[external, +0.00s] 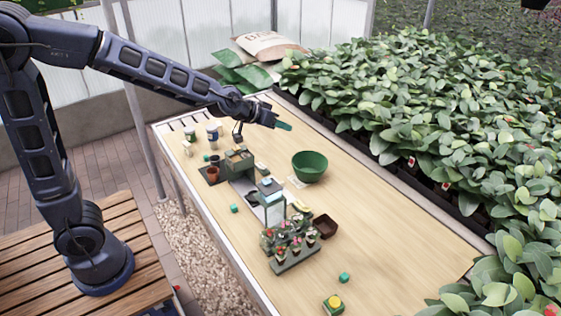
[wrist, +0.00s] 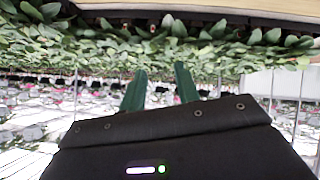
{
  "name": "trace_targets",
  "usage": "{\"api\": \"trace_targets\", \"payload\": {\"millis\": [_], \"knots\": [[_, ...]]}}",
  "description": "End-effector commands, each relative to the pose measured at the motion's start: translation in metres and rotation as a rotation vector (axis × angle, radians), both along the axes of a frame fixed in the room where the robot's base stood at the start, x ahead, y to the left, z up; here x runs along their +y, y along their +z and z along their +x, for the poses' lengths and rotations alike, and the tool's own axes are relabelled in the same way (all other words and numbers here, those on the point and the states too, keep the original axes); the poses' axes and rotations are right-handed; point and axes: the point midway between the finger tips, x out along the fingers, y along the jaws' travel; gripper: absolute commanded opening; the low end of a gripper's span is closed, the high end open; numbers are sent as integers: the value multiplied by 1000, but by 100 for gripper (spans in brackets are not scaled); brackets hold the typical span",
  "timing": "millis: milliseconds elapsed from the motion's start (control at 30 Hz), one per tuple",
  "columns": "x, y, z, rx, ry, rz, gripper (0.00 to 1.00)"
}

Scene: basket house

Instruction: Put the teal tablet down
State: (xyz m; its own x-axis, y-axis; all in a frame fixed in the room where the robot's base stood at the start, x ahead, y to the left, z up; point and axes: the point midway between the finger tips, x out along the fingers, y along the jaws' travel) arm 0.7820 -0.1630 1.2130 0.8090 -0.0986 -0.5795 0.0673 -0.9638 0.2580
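My gripper (external: 284,126) is raised above the far part of the table and points right, with green-teal fingers. No tablet shows between the fingers. Small teal block-like pieces lie on the wooden table: one (external: 235,208) near the left edge, one (external: 344,277) near the front. I cannot tell whether either is the teal tablet.
A green bowl (external: 310,167) stands mid-table. A grey planter rack (external: 295,257), a lantern-like box (external: 272,203) and a brown tray (external: 325,226) stand nearer. Dense leafy plants (external: 430,110) line the right. The table's right side (external: 400,225) is clear.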

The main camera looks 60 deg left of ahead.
Motion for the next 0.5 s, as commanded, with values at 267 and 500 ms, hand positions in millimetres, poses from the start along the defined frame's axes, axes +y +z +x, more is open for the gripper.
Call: {"api": "trace_targets", "payload": {"millis": [267, 500], "knots": [[8, 31, -96, 102, -106, 30, 32], [23, 39, -184, 214, -161, 75, 32]]}}
